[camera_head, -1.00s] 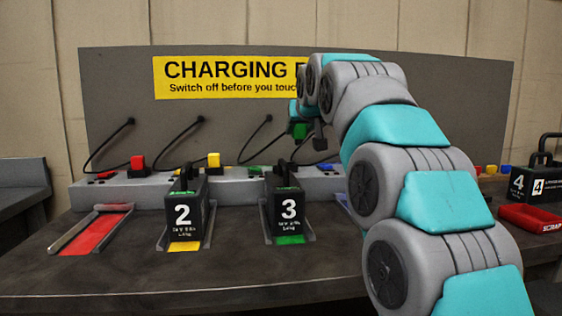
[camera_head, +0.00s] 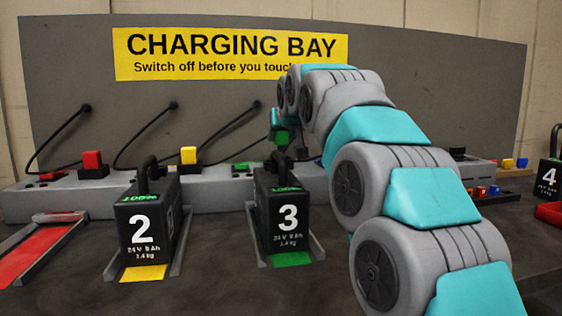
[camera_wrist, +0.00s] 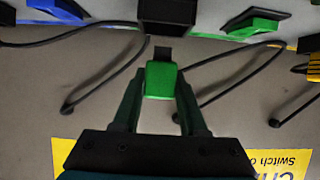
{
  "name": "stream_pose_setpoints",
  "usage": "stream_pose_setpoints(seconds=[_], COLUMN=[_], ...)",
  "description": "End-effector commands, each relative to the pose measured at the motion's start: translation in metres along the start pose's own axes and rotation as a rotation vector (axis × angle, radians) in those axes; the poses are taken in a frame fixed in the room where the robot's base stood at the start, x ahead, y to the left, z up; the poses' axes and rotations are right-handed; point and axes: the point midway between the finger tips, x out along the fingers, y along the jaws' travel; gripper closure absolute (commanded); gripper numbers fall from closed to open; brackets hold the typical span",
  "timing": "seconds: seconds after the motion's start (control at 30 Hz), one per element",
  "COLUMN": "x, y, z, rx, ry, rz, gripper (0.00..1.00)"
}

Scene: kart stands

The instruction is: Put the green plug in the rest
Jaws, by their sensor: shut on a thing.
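The green plug (camera_head: 282,138) is between my gripper's (camera_head: 281,124) fingers, above and behind battery 3 in the head view. In the wrist view, my gripper (camera_wrist: 160,90) is shut on the green plug (camera_wrist: 160,76), with one finger on each side. The plug's dark tip (camera_wrist: 163,51) points at a black block (camera_wrist: 167,13), which looks like the rest. I cannot tell whether tip and block touch. In the head view the rest is mostly hidden behind battery 3's handle and the plug.
Battery 3 (camera_head: 285,222) stands in front of the plug, battery 2 (camera_head: 146,225) to its left. Red (camera_head: 92,159) and yellow (camera_head: 188,154) plugs sit upright on the grey strip. A green switch (camera_wrist: 255,22) and a dark cable (camera_wrist: 235,80) are close by. Battery 4 (camera_head: 549,178) stands far right.

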Motion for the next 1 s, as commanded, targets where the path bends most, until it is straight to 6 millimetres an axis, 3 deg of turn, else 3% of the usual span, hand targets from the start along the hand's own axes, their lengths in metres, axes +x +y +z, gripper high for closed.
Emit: stream_pose_setpoints(seconds=[0.27,0.67,0.7,0.93,1.0], x=[0.015,0.016,0.016,0.016,0.016], y=[0.000,0.000,0.000,0.000,0.000], z=[0.033,0.035,0.034,0.034,0.034], rx=[0.000,0.000,0.000,0.000,0.000], ry=[-0.002,0.000,0.000,0.000,0.000], rz=[0.000,0.000,0.000,0.000,0.000], gripper=[1.00,1.00,0.54,0.28,0.28])
